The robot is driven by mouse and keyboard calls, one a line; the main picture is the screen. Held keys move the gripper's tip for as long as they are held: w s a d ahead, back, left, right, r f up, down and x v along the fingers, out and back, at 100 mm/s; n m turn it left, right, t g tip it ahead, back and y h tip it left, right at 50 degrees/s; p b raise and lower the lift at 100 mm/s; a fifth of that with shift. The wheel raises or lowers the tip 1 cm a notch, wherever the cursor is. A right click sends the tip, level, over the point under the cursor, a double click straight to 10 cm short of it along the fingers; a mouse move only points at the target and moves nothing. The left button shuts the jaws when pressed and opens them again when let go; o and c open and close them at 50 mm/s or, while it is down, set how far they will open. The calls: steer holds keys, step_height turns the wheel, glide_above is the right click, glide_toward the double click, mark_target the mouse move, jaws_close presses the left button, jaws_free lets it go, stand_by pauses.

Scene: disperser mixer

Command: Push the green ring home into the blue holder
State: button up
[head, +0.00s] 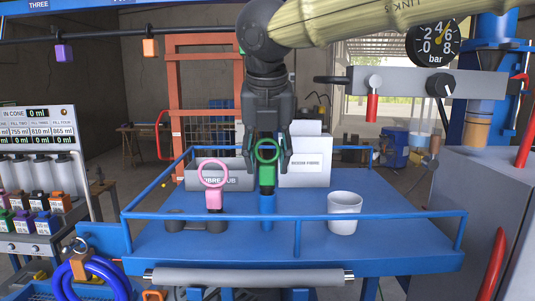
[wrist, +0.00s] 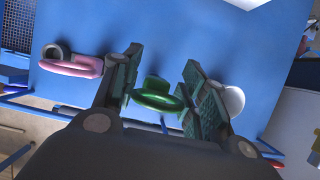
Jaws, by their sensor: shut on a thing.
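The blue holder stands on the blue table. My gripper (head: 267,164) points down from above, with its fingers on either side of the green ring, shut on it. In the wrist view the green ring (wrist: 157,98) lies between the two padded fingers of my gripper (wrist: 162,72). The holder cannot be made out there.
A pink ring (head: 213,175) stands in a dark holder to the left. A white cup (head: 344,215) stands to the right. Two boxes, one white (head: 305,168) and one grey (head: 219,174), stand behind. A blue rail (head: 385,216) runs along the table's front.

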steer(key=shift+f, duration=0.45)
steer(key=o, duration=1.1)
steer(key=shift+r, duration=0.1)
steer(key=v, duration=1.1)
steer(key=shift+s+r, duration=0.15)
steer(key=shift+r, duration=0.2)
